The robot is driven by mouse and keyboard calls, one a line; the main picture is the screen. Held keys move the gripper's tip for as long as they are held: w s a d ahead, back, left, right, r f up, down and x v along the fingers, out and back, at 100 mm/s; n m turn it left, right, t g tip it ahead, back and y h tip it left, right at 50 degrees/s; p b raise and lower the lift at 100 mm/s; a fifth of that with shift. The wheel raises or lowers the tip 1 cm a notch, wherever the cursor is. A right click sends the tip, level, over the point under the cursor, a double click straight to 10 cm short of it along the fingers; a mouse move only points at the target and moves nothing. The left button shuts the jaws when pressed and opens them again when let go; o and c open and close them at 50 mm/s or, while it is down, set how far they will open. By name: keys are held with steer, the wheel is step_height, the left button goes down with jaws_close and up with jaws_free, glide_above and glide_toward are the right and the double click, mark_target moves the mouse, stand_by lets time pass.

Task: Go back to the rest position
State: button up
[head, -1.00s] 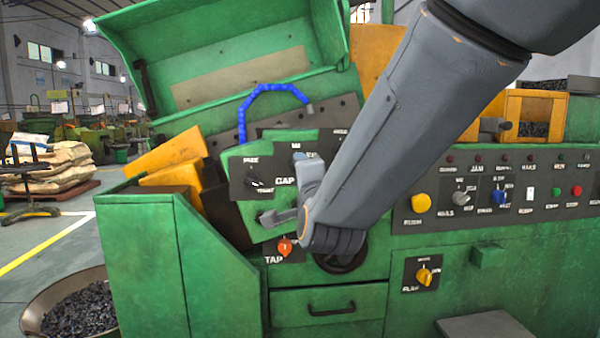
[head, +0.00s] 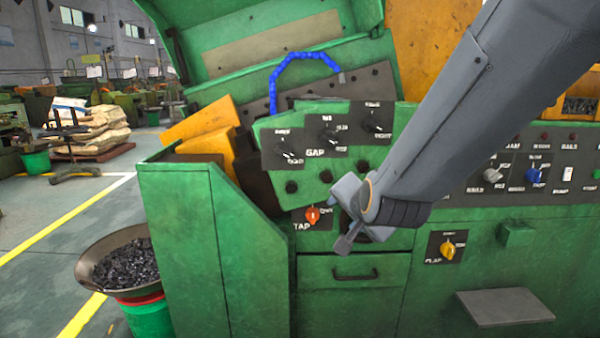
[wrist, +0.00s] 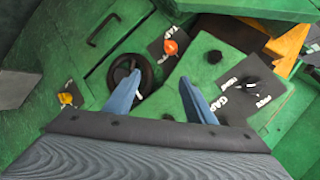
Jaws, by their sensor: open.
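My gripper (wrist: 168,100) is open and empty in the wrist view, its two blue-grey fingers apart. It points at the green machine front, with the black handwheel (wrist: 128,78) beside the left finger and the GAP panel (wrist: 240,97) beyond the right finger. In the head view my gripper (head: 345,240) hangs in front of the machine, below the GAP panel (head: 330,132) and just right of the orange TAP knob (head: 312,215). My wrist hides most of the handwheel there.
A pan of dark metal pieces (head: 126,265) stands on a bucket at the left. A small grey shelf (head: 505,307) juts out at lower right. The yellow FLAP knob (head: 447,250) is right of my wrist. The lid (head: 255,45) stands raised. Floor at left is open.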

steer(key=s+d+f+n+g+p, duration=0.1)
steer(key=s+d+f+n+g, duration=0.1)
steer(key=s, duration=0.5)
steer(key=s+d+f+n+g+p, duration=0.2)
steer(key=s+d+f+n+g, duration=0.1)
steer(key=s, duration=0.5)
steer(key=s+d+f+n+g+h+p, duration=0.1)
steer(key=s+d+f+n+g+p, duration=0.1)
steer(key=s+g, duration=0.4)
steer(key=shift+s+d+f+n+g, duration=0.3)
steer(key=shift+s+d+f+n, duration=0.4)
steer(key=shift+s+n, duration=0.35)
